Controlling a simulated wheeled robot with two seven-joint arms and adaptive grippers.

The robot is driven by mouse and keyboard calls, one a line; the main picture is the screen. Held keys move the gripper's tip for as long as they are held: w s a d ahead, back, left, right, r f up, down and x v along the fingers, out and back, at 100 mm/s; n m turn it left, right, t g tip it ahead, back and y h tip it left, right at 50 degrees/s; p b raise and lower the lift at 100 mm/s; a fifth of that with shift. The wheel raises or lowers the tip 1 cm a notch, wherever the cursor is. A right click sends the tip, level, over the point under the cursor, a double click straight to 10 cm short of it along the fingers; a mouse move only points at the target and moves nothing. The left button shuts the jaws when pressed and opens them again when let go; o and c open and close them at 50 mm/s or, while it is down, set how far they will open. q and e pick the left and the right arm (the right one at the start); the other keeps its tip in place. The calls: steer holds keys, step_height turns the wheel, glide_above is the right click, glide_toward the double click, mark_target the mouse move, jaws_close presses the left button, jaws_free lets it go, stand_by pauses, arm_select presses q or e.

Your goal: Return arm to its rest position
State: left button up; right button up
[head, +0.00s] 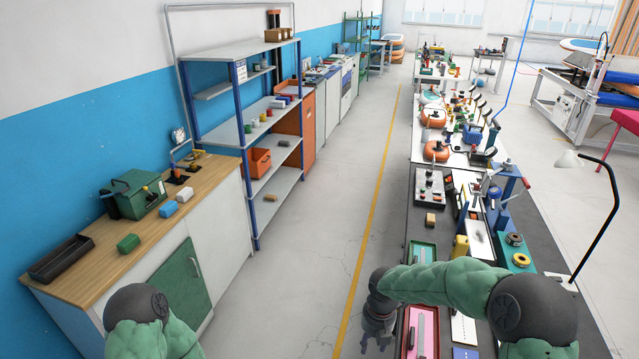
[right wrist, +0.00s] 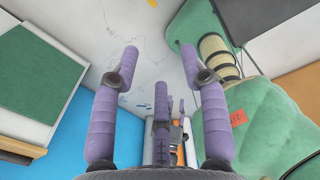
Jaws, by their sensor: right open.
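My right arm reaches in over the right-hand workbench (head: 420,215) and bends back to the left. My right gripper (head: 378,335) hangs over the aisle beside the bench's left edge, low in the head view. In the right wrist view the purple fingers of my right gripper (right wrist: 158,65) are spread apart with nothing between them. A green padded part of my own body fills the right of that view. My left arm shows as a green link and dark joint at the bottom left of the head view; its gripper is out of sight.
A wooden-topped counter (head: 75,285) with a green toolbox (head: 138,194) stands on the left, beside a blue-framed shelf (head: 225,135). A pink tray (head: 408,335) and a green tray (head: 425,247) lie on the bench near my right arm. The aisle floor (head: 320,220) is clear.

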steer(key=s+a+f+m+y+b, duration=0.1)
steer(key=s+a+f+m+b, duration=0.1)
steer(key=s+f+m, duration=0.8)
steer(key=s+a+f+m+y+b, duration=0.2)
steer(key=s+f+m, duration=0.9)
steer(key=m, duration=1.1)
step_height(320, 180, down, 3)
steer(key=shift+s+f+m+t+y, duration=0.15)
steer(key=shift+s+m+t+y, duration=0.15)
steer(key=shift+m, duration=0.1)
